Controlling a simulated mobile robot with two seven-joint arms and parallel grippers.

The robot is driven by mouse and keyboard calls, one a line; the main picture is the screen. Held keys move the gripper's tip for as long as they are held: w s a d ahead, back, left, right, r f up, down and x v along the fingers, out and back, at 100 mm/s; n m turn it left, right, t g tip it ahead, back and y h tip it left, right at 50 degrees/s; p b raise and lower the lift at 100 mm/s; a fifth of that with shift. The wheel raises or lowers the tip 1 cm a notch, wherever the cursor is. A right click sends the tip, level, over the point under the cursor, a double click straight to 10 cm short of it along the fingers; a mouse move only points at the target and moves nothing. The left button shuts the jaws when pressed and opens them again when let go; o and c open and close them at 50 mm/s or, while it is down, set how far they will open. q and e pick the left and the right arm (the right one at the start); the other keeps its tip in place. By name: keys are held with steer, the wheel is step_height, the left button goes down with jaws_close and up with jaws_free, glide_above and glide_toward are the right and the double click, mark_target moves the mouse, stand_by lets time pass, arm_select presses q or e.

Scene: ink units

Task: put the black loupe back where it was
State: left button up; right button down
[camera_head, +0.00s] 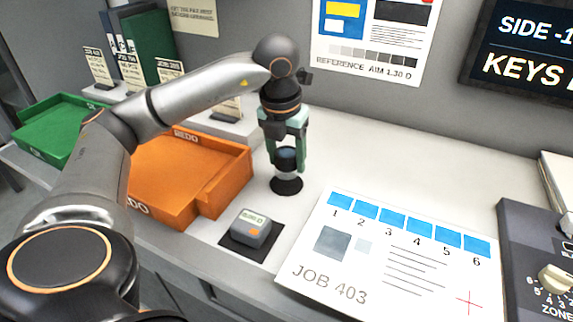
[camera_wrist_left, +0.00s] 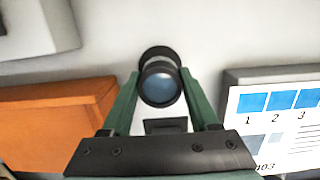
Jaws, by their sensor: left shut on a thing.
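The black loupe (camera_head: 287,184) is upright between the green fingers of my left gripper (camera_head: 287,160), above the light counter between the orange tray and the job sheet. The left gripper points down and is shut on it. In the left wrist view the loupe (camera_wrist_left: 158,82) shows its round bluish lens between the two fingers (camera_wrist_left: 160,100). Its dark lower end is at or very near the counter; I cannot tell whether it touches. My right gripper is not in view.
The orange REDO tray (camera_head: 205,202) is left of the loupe, with a green tray (camera_head: 35,148) farther left. A small grey meter (camera_head: 250,230) sits on a black pad in front. The JOB 403 sheet (camera_head: 345,285) lies to the right.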

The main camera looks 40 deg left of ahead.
mark_target(287, 170)
arm_select(q)
steer(key=shift+f, duration=1.6)
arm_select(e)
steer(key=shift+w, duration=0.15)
arm_select(q)
steer(key=shift+f, duration=0.15)
steer(key=o, duration=1.4)
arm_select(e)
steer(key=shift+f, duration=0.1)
arm_select(q)
steer(key=shift+r, duration=0.4)
steer(key=r, duration=0.3)
steer(key=s+r+p, duration=0.1)
steer(key=r, duration=0.3)
steer(key=r+p, duration=0.1)
steer(key=r, duration=0.3)
steer(key=shift+s+d+r, duration=0.1)
steer(key=shift+s+d, duration=0.15)
steer(key=shift+s, duration=0.05)
steer(key=shift+r, duration=0.15)
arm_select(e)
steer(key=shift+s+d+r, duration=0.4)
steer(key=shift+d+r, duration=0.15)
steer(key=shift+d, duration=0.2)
